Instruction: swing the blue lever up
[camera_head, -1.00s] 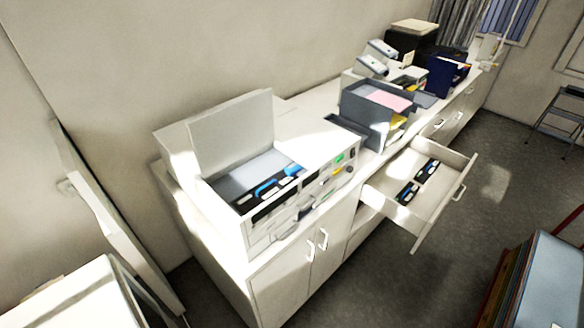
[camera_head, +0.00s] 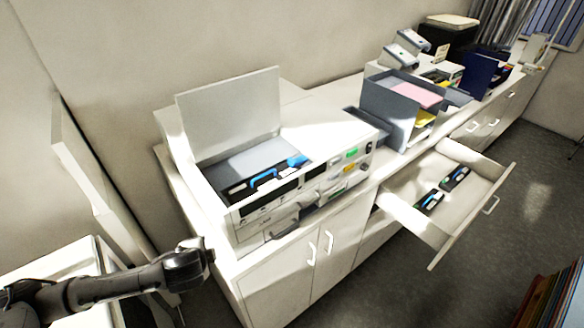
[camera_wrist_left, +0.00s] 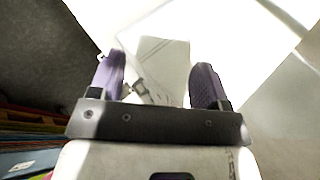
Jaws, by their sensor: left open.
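My right gripper is not in view.
A grey tray stack (camera_head: 390,110) with pink and yellow paper stands right of the machine. A pulled-out drawer (camera_head: 470,215) holding dark items juts out at the right. White cabinet doors (camera_head: 290,275) stand below the machine. The floor in front is open.

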